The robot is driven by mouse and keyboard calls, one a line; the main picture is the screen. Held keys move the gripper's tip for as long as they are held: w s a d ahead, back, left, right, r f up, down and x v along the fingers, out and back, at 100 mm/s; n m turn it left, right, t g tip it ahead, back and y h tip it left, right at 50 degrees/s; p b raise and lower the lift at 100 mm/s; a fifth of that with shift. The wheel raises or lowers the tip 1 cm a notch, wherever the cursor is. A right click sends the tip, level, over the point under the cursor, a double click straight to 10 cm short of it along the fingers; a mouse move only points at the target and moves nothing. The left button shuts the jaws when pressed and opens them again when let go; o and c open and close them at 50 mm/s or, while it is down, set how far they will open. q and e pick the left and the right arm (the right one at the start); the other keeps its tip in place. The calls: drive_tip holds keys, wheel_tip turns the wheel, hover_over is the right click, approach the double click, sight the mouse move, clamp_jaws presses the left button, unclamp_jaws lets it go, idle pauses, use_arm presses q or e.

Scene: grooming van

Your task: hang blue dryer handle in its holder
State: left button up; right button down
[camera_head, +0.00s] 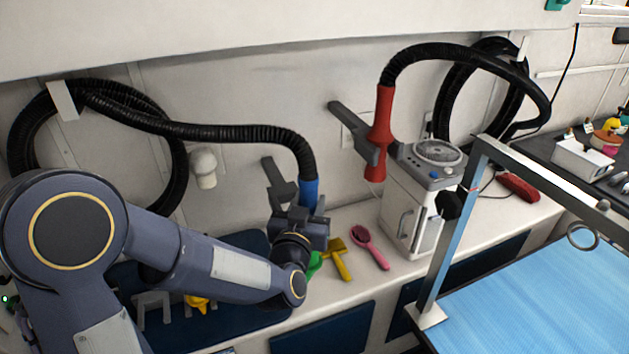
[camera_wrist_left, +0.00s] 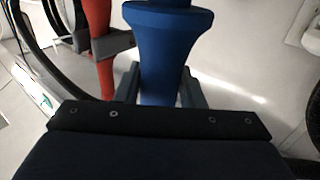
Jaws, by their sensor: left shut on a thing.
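The blue dryer handle (camera_head: 309,190) is on the end of the black hose that loops from the left wall coil. My left gripper (camera_head: 303,212) is shut on it. In the left wrist view the blue handle (camera_wrist_left: 168,50) stands between the two fingers of my left gripper (camera_wrist_left: 162,88). A dark grey wall holder (camera_head: 278,182) is just left of the handle in the head view. Whether the handle touches this holder cannot be told, as the gripper hides the lower part. My right gripper is not in view.
A red dryer handle (camera_head: 381,120) hangs in another grey holder (camera_head: 352,130) on the right. A white dryer unit (camera_head: 410,200) stands on the counter. A pink brush (camera_head: 369,246) and a yellow tool (camera_head: 338,260) lie near my gripper. A blue grooming table (camera_head: 560,290) is at right.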

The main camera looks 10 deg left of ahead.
use_arm(q)
drive_tip(key=shift+a+r, duration=0.15)
drive_tip(key=shift+r, duration=0.05)
drive_tip(key=shift+w+a, duration=0.15)
drive_tip(key=shift+w, duration=0.1)
drive_tip(key=shift+w+a+f, duration=0.25)
drive_tip(key=shift+w+a, duration=0.1)
drive_tip(key=shift+w, duration=0.25)
drive_tip(key=w+a+b, duration=0.2)
drive_tip(key=w+a, duration=0.4)
drive_tip(key=w, duration=0.3)
drive_tip(key=shift+w+a+f, duration=0.3)
drive_tip(key=shift+f, duration=0.1)
drive_tip(key=shift+b, duration=0.4)
idle(0.4)
